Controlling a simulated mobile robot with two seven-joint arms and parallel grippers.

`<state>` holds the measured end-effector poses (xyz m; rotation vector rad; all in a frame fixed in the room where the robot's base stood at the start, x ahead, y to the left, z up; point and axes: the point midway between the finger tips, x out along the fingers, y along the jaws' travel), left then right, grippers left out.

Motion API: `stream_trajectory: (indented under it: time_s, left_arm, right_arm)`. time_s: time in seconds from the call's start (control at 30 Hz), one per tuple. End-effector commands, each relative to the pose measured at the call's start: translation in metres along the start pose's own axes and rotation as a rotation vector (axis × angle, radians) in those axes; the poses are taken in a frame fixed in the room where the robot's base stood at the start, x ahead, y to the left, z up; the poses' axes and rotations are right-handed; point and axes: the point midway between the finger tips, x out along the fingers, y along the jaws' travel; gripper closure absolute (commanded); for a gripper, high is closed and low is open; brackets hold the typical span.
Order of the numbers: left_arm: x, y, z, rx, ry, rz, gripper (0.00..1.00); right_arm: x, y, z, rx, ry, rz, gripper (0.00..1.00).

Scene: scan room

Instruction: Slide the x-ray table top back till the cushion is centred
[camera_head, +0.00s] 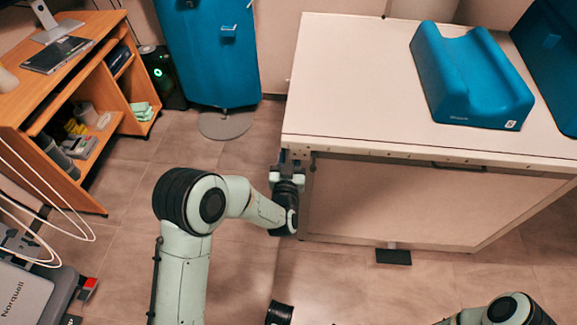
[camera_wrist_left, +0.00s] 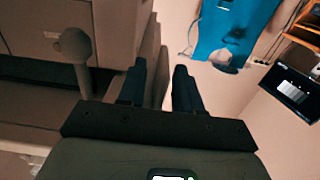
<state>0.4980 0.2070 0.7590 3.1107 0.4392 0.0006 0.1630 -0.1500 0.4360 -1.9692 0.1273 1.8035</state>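The x-ray table top (camera_head: 350,80) is a pale flat slab at the right of the head view. The blue cushion (camera_head: 470,75), with a hollow along its top, lies on it toward the right, well away from the left edge. My left gripper (camera_head: 287,162) is at the table's near left corner, beside the front edge rail. In the left wrist view its two fingers (camera_wrist_left: 160,88) stand apart, with a strip of the table side and floor seen between them. I see no firm grip on anything. My right arm shows at the bottom right; its gripper is not clearly in view.
A blue standing panel (camera_head: 212,60) on a round base is behind left of the table. A wooden desk (camera_head: 75,90) with shelves stands at the far left. A dark pedal (camera_head: 393,256) lies on the floor before the table.

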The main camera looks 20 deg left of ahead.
Motion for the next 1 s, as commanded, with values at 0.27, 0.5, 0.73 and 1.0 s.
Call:
stream_trajectory:
  time_s: [0.27, 0.5, 0.73, 1.0]
  left_arm:
    - [-0.052, 0.001, -0.001, 0.001, -0.005, 0.003, 0.66]
    - [-0.103, 0.001, 0.0, 0.001, -0.004, 0.004, 0.66]
    - [-0.127, 0.0, 0.0, 0.0, -0.002, 0.002, 0.66]
    - [-0.13, 0.0, 0.0, 0.0, -0.001, 0.0, 0.66]
  right_arm:
    - [-0.005, -0.002, 0.007, -0.002, -0.02, -0.001, 1.0]
    - [-0.007, -0.003, 0.01, -0.003, -0.029, -0.002, 1.0]
    - [-0.007, -0.003, 0.011, -0.003, -0.03, -0.002, 1.0]
    - [-0.007, -0.003, 0.011, -0.002, -0.03, -0.002, 1.0]
